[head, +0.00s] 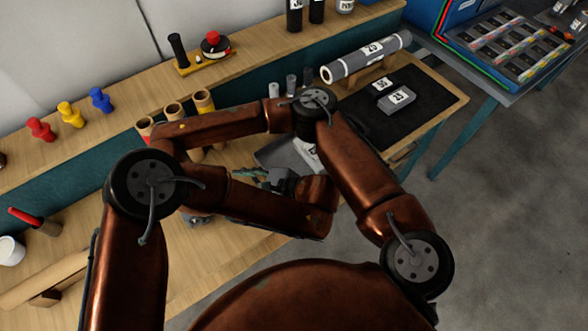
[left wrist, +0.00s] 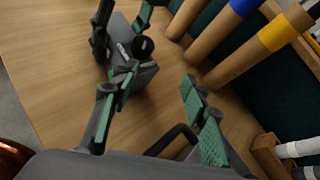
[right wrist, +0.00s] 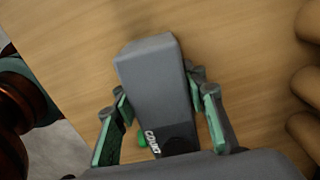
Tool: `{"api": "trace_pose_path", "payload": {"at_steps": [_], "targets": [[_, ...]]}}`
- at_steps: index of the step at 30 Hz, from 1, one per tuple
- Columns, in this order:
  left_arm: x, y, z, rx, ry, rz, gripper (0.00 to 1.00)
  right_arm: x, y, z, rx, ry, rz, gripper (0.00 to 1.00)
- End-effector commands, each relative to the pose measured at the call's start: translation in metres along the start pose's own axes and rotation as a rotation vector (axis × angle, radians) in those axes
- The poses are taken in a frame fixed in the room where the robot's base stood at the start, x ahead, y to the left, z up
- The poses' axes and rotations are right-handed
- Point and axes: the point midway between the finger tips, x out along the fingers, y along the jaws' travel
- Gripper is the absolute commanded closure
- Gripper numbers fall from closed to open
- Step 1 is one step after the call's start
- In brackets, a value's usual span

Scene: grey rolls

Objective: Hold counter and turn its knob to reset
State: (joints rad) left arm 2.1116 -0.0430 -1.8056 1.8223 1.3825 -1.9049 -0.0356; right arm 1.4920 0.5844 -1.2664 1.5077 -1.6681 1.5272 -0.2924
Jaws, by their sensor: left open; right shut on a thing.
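The counter (right wrist: 155,75) is a dark grey box with white lettering near one end. In the right wrist view it lies between the fingers of my right gripper (right wrist: 157,88), which is shut on it. In the left wrist view the counter (left wrist: 147,75) shows its round black knob (left wrist: 142,47), with the right gripper's green-padded fingers around the box. My left gripper (left wrist: 160,85) is open and empty, its fingers spread short of the knob. In the head view my arms hide the counter and most of both grippers.
Cardboard tubes with coloured bands (left wrist: 235,55) stand close by at the right of the left wrist view. The wooden bench (head: 225,245) has a dark mat with labelled blocks (head: 398,98) and a long grey roll (head: 365,58). Coloured pegs (head: 70,114) stand on the back shelf.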

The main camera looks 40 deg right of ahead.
Motion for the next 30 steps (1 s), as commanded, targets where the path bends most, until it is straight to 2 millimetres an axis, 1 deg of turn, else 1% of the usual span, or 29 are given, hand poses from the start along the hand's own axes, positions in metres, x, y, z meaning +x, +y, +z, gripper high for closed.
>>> {"api": "trace_pose_path", "payload": {"at_steps": [3,7,11,14,18,22,27,30], "targets": [[0.008,-0.019,-0.01,-0.16,0.099,-0.063,0.58,0.001,-0.001,0.0,0.001,0.0,-0.001,0.94],[0.012,-0.041,-0.02,-0.338,0.218,-0.129,0.58,0.001,-0.001,0.0,0.001,0.0,-0.001,0.94],[0.011,-0.065,-0.029,-0.521,0.359,-0.188,0.58,0.001,0.0,0.0,0.001,0.0,-0.001,0.94],[0.006,-0.081,-0.034,-0.654,0.476,-0.225,0.58,0.001,0.0,0.0,0.001,0.0,-0.001,0.94],[-0.004,-0.102,-0.038,-0.825,0.648,-0.259,0.58,0.001,-0.001,0.0,0.001,0.001,-0.001,0.94],[-0.018,-0.116,-0.039,-0.964,0.816,-0.273,0.58,0.0,-0.001,0.0,0.0,0.001,-0.001,0.94],[-0.041,-0.127,-0.038,-1.112,1.042,-0.263,0.58,0.0,-0.001,0.0,0.0,0.001,-0.001,0.94],[-0.056,-0.128,-0.037,-1.178,1.18,-0.24,0.58,0.0,-0.001,0.0,0.0,0.001,-0.001,0.94]]}}
